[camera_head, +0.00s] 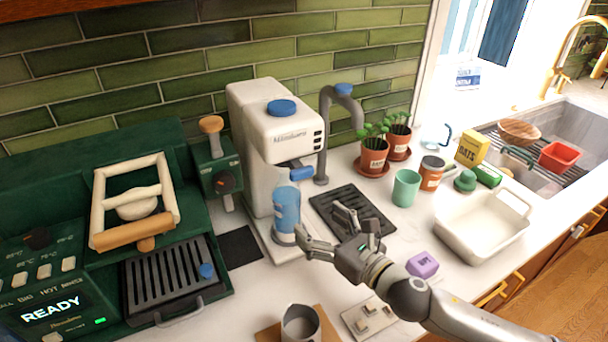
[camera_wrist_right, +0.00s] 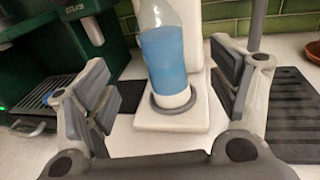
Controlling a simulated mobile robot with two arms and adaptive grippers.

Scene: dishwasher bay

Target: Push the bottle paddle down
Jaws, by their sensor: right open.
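A white machine (camera_head: 262,130) stands against the tiled wall with a blue paddle (camera_head: 301,173) on its front. A clear bottle with blue liquid (camera_head: 286,208) stands upright on the machine's base, under the spout area. It also shows in the right wrist view (camera_wrist_right: 163,58), standing on a grey ring on the white base (camera_wrist_right: 172,120). My right gripper (camera_head: 322,228) is open and empty, just right of the bottle and lower than the paddle. Its fingers (camera_wrist_right: 160,95) are spread to both sides of the bottle in the wrist view, apart from it. The paddle is out of the wrist view. My left gripper is not in view.
A dark drip grate (camera_head: 375,200) lies right of the machine, under a grey tap (camera_head: 328,130). A green cup (camera_head: 405,188) and a white basin (camera_head: 480,230) stand right. A green coffee machine (camera_head: 190,270) is left.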

